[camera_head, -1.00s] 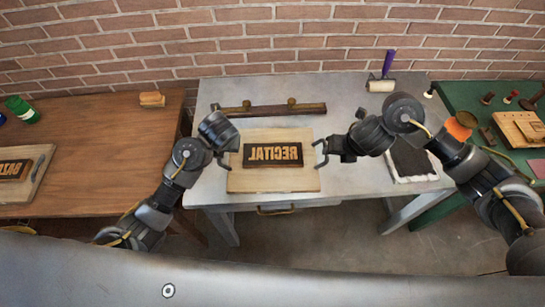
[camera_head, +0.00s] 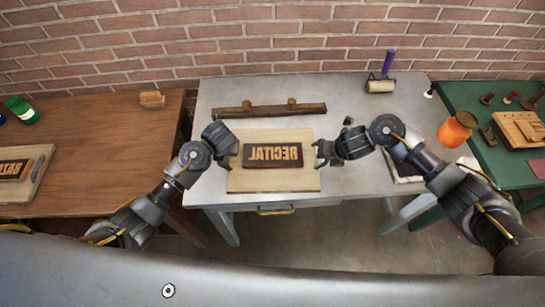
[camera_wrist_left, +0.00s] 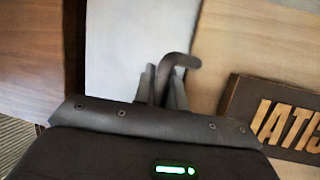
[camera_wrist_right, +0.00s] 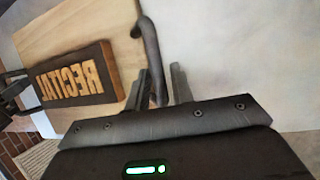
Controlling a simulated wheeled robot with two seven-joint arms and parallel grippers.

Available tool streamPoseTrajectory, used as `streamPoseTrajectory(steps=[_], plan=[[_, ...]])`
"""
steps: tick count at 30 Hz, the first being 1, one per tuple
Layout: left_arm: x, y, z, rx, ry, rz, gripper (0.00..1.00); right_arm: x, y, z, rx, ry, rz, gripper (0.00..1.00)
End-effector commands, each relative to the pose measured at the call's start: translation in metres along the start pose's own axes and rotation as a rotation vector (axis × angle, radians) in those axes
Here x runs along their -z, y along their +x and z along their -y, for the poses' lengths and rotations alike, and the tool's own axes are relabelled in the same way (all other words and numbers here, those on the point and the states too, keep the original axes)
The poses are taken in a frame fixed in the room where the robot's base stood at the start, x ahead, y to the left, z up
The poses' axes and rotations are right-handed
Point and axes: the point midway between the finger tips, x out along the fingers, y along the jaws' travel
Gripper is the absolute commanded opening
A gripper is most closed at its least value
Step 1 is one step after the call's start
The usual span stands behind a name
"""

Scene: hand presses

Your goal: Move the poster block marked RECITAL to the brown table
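The dark poster block marked RECITAL (camera_head: 272,154), its raised tan letters mirrored, lies on a light wooden board (camera_head: 272,186) on the grey table (camera_head: 350,110). The board has a bent dark handle at each side; the left wrist view shows one handle (camera_wrist_left: 178,61), the right wrist view the other (camera_wrist_right: 147,38). My left gripper (camera_wrist_left: 163,86) has its fingers around the left handle; I cannot tell whether they clamp it. My right gripper (camera_wrist_right: 160,84) is open, the right handle between its fingers with a gap on one side. The brown table (camera_head: 110,115) stands at the left.
A wooden board with another lettered block (camera_head: 14,168), a green bottle (camera_head: 22,109) and a small wooden brush (camera_head: 152,99) are on the brown table. A long bar (camera_head: 268,111) and a purple-handled roller (camera_head: 382,80) lie behind. A green table (camera_head: 480,100) stands right, holding an orange jar (camera_head: 455,129).

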Motion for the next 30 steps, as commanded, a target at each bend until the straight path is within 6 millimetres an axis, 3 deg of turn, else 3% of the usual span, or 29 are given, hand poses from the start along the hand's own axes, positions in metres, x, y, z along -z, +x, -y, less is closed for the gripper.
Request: streamPoseTrajectory(steps=[1, 5, 30], plan=[[0.0001, 0.0000, 0.0000, 0.000, 0.000, 0.000, 0.02, -0.0001, -0.0001, -0.0001, 0.000, 0.000, 0.000, 0.16], [0.0001, -0.0001, 0.0000, 0.000, 0.000, 0.000, 0.00, -0.0002, -0.0002, -0.0001, 0.000, 0.000, 0.000, 0.00], [0.0002, -0.0002, 0.0000, 0.000, 0.000, 0.000, 0.00, -0.0005, -0.0004, 0.0001, 0.000, 0.000, 0.001, 0.00]])
